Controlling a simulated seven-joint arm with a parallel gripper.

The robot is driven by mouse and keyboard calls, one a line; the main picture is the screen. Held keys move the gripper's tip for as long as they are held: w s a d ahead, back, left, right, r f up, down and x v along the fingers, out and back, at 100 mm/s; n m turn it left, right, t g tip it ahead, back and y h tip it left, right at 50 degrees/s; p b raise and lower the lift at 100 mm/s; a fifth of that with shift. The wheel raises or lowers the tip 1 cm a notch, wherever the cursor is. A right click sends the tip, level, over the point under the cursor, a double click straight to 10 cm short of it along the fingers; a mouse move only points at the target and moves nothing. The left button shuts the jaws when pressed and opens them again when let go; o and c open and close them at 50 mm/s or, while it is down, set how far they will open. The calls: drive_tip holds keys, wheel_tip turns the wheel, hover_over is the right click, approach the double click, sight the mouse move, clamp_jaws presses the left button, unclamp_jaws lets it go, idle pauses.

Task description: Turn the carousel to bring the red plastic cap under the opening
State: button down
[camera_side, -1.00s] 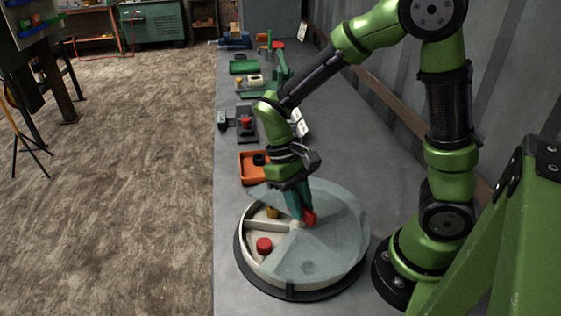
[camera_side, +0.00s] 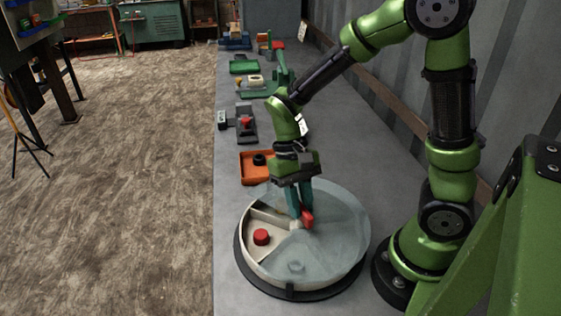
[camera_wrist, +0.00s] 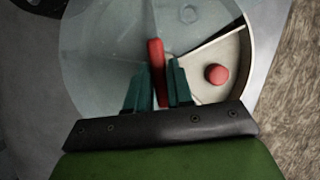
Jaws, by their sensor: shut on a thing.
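The carousel (camera_side: 247,262) is a round cream tray with dividers, under a translucent cover (camera_side: 335,240) with a wedge-shaped opening at the left. The red plastic cap (camera_side: 261,237) sits in a compartment and shows uncovered through the opening. It also shows uncovered in the wrist view (camera_wrist: 217,74), right of my fingers. My gripper (camera_side: 301,212) points down over the carousel's middle, shut on a red handle (camera_side: 308,219). In the wrist view the handle (camera_wrist: 156,60) stands out between the teal fingers. The fingers hide part of the carousel's centre.
A hex-shaped piece (camera_side: 296,266) shows dimly under the cover. An orange tray (camera_side: 247,168) with a dark round part stands just behind the carousel. A grey device with a red button (camera_side: 246,122) and green fixtures (camera_side: 244,65) stand farther back along the bench.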

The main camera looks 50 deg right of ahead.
idle(0.3)
drive_tip(key=c, duration=1.1)
unclamp_jaws()
drive_tip(key=v, duration=1.7)
drive_tip(key=shift+d+f, duration=0.1)
